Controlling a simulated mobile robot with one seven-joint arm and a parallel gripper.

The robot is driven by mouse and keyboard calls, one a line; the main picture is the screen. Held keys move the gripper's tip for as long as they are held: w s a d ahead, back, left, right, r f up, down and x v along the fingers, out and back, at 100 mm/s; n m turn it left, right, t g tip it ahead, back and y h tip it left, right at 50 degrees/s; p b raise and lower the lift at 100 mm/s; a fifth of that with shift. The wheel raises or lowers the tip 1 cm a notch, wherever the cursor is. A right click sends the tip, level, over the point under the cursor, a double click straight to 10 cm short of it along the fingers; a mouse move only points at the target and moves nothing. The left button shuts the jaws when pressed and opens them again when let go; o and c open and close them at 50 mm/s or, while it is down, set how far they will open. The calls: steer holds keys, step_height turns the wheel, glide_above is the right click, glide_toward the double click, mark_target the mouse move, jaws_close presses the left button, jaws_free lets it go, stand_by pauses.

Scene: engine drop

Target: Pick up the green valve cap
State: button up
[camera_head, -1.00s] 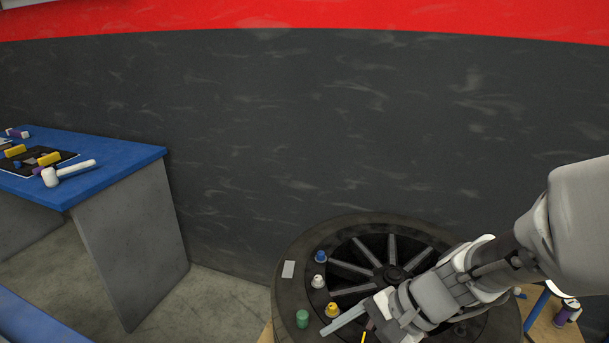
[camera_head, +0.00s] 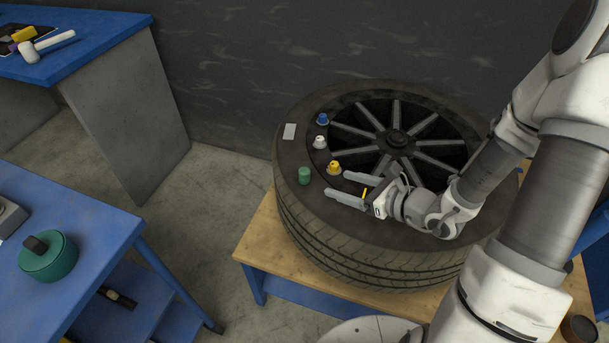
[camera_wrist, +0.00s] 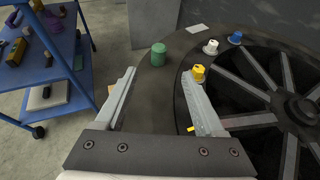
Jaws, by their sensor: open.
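The green valve cap (camera_head: 304,175) stands upright on the sidewall of the tyre (camera_head: 330,233), near its left edge. In the wrist view the green cap (camera_wrist: 159,54) is ahead of the fingertips, between their lines. My gripper (camera_head: 337,187) is open and empty, low over the tyre, its fingers pointing left toward the green cap with a gap between. The yellow cap (camera_head: 333,167) is close to the upper finger; in the wrist view the yellow cap (camera_wrist: 198,73) is by the right fingertip. Whether they touch is unclear.
A white cap (camera_head: 319,142), a blue cap (camera_head: 322,119) and a pale label (camera_head: 289,131) are farther along the tyre. The tyre lies on a wooden table (camera_head: 262,245). Blue workbenches (camera_head: 100,235) stand at left. Floor between is clear.

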mark_target(309, 173)
steer(key=b+x, duration=0.1)
steer(key=x, duration=0.5)
steer(key=shift+w+a+f, duration=0.15)
steer(key=shift+a, duration=0.05)
steer(key=shift+r+b+x, duration=0.15)
steer(key=shift+b+x, duration=0.15)
steer(key=shift+x, duration=1.2)
steer(key=shift+r+b+x, duration=0.1)
steer(key=shift+b+x, duration=0.15)
steer(key=shift+x, duration=1.25)
steer(key=shift+a, duration=0.15)
steer(key=shift+c, duration=0.2)
jaws_close()
